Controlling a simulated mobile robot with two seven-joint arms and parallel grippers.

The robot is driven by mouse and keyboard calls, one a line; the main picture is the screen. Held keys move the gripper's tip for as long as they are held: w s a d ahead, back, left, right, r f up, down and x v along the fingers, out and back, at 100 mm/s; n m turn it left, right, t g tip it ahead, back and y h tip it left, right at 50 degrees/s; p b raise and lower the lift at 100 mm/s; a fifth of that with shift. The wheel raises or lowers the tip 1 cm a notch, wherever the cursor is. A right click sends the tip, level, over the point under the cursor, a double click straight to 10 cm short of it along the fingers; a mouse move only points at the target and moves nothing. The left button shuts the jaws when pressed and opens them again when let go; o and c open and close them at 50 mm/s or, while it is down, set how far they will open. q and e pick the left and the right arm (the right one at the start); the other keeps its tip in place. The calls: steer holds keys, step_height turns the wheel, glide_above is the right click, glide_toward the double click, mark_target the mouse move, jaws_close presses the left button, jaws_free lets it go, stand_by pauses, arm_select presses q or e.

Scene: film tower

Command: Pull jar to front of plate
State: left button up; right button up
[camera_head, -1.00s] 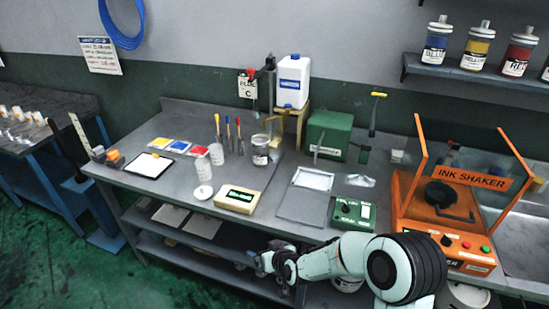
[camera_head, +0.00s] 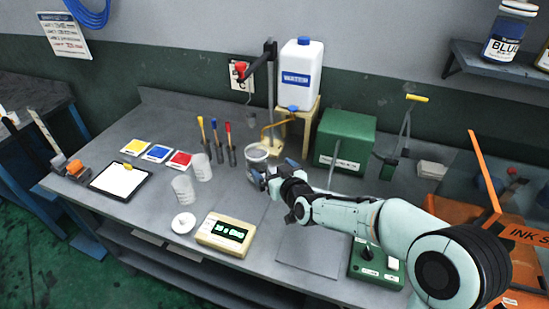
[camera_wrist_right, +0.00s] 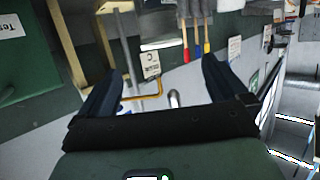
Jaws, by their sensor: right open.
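The jar (camera_head: 257,153) is a clear glass one with a pale rim. It stands on the bench between the coloured-handle tools and the green box. My right gripper (camera_head: 268,174) is right at the jar, in front of it and slightly to its right, and hides its lower part. Its two fingers are spread apart in the right wrist view (camera_wrist_right: 165,95). I cannot tell whether they touch the jar. A flat grey plate (camera_head: 312,255) lies on the bench in front of my right forearm, which covers its back part. My left gripper is not in view.
A cream scale (camera_head: 224,234) and a white round dish (camera_head: 183,223) are at the front. Clear beakers (camera_head: 184,188) stand left of the jar. Behind are a wooden stand (camera_head: 288,128) with a white canister (camera_head: 301,75) and a green box (camera_head: 345,140).

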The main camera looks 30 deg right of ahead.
mark_target(253, 150)
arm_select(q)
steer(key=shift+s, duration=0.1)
arm_select(e)
steer(key=shift+s+a+r, duration=0.1)
steer(key=shift+s, duration=0.05)
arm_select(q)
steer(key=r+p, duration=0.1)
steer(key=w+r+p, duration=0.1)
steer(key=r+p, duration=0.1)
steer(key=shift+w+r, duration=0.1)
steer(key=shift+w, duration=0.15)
arm_select(e)
steer(key=x, duration=1.3)
steer(key=shift+w, duration=0.3)
steer(key=c, duration=1.2)
steer(key=shift+c, duration=0.2)
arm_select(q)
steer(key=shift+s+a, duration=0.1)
arm_select(e)
steer(key=shift+s, duration=0.1)
